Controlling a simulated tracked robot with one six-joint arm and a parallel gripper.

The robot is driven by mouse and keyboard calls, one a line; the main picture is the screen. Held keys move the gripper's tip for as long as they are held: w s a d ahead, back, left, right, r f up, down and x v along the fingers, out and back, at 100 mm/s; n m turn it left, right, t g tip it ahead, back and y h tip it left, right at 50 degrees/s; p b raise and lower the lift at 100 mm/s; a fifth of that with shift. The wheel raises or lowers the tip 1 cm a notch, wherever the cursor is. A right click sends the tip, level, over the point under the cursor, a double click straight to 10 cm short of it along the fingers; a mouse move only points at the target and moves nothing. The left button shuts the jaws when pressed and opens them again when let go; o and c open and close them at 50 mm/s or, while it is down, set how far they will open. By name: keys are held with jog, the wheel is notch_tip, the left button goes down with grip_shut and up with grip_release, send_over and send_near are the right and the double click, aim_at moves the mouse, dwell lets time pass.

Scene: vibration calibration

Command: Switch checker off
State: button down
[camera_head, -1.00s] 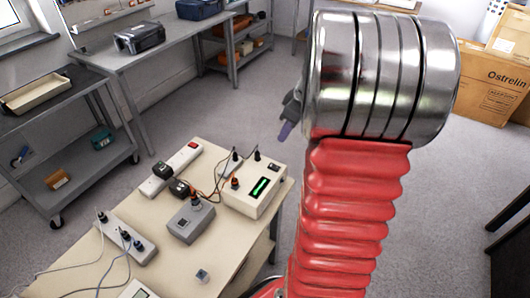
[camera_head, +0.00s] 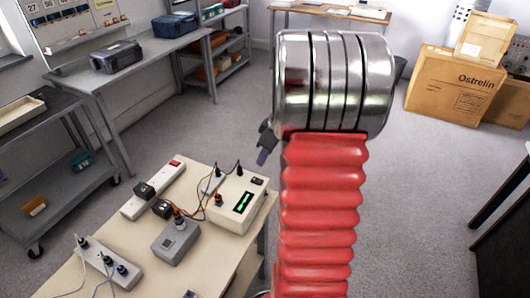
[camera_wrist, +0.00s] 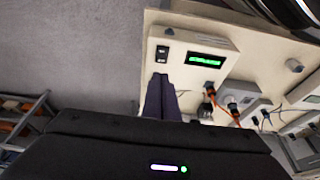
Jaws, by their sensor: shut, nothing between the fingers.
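The checker seems to be the cream box (camera_head: 228,212) with a lit green display (camera_head: 243,202) on the table's right part. A black switch (camera_head: 257,181) sits at its upper right corner. In the wrist view the box (camera_wrist: 190,75) shows the display (camera_wrist: 190,59) and the black switch (camera_wrist: 162,53). My gripper (camera_wrist: 161,77) has its purple fingers shut and empty, pointing at the box just below the switch in that view. In the head view my gripper (camera_head: 262,157) hangs above and beyond the box, apart from it. Contact cannot be told from the wrist view.
On the table (camera_head: 95,215) are a grey box (camera_head: 175,242), a power strip with a red switch (camera_head: 150,190) and another strip (camera_head: 110,265). Orange and black cables plug into the cream box. Shelves stand left; cardboard boxes (camera_head: 450,80) stand at the back right.

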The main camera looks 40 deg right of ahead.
aim_at(255, 179)
jog(key=x, duration=0.8)
jog(key=shift+s+f, duration=0.25)
jog(key=shift+s, duration=0.05)
